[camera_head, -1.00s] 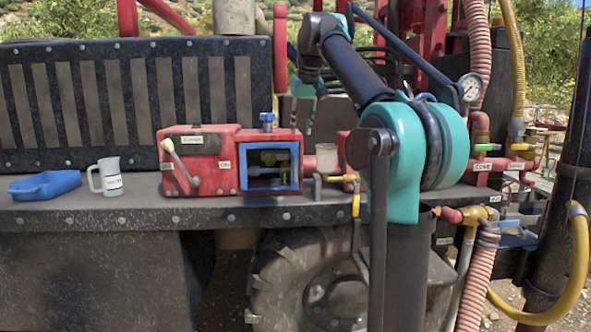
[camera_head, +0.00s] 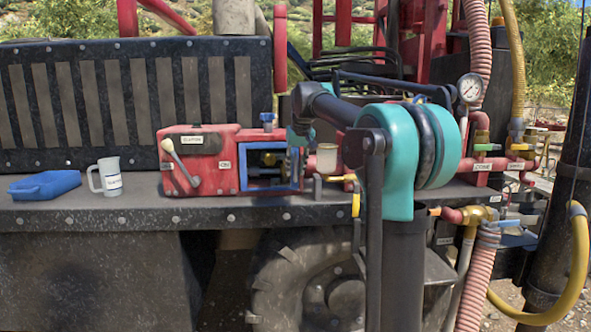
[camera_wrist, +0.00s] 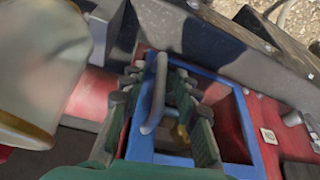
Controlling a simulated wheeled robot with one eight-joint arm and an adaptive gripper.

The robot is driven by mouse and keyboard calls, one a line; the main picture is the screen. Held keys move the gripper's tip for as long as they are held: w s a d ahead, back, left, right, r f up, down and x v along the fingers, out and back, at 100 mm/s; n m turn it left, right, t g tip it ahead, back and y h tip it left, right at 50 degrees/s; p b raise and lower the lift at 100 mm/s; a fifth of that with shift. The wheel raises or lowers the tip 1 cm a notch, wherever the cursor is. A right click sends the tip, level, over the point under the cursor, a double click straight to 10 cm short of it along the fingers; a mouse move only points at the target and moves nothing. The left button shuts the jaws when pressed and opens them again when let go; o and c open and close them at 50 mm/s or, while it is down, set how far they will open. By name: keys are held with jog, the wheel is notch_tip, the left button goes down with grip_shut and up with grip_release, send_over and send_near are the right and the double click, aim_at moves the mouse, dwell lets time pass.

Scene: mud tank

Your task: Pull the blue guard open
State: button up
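The blue guard (camera_head: 243,172) is a rectangular blue frame on the front of the red pump box (camera_head: 205,178), with brass fittings visible behind it. In the wrist view the blue frame (camera_wrist: 218,75) lies just below my gripper (camera_wrist: 158,82). A grey bar handle (camera_wrist: 151,112) on the guard shows between my two green-and-dark fingers. The fingers are apart, one on each side of the handle, with gaps visible. In the head view my gripper (camera_head: 299,137) is at the guard's upper right edge, partly hiding it; its fingertips are hard to make out there.
A clear cup (camera_head: 326,159) stands right of the guard and looms at left in the wrist view (camera_wrist: 40,70). A white lever (camera_head: 180,162) is on the red box. A jug (camera_head: 110,178) and blue tray (camera_head: 45,186) stand left on the ledge. Pipes and a gauge (camera_head: 470,88) are at right.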

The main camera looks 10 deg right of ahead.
jog(key=shift+f, duration=0.15)
jog(key=shift+c, duration=0.4)
grip_shut()
